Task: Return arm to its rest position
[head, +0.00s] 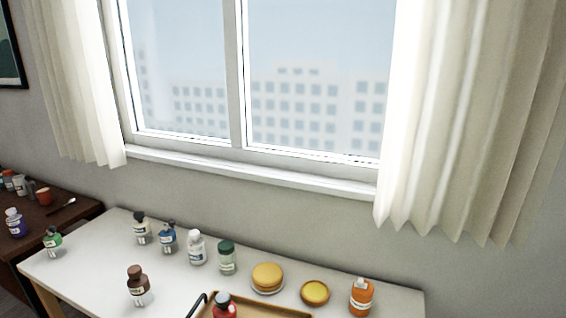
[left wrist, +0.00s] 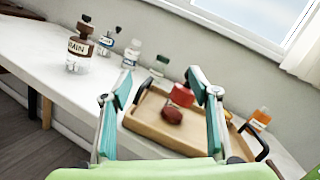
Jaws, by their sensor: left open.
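My left gripper (left wrist: 160,88) shows in the left wrist view with its two teal fingers spread apart and nothing held between them. Beyond the fingers is a wooden tray (left wrist: 147,112) with black handles. A red bottle (left wrist: 182,95) and a dark red rounded item (left wrist: 172,116) are in the tray and appear apart from the fingers. The head view shows the tray's edge (head: 262,303) and the red bottle's top (head: 224,304) at the bottom. No gripper shows in the head view.
Pancakes (head: 267,276) on a plate and a small yellow dish (head: 315,292) stand near the wall. A dark side table (head: 75,222) is at left.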

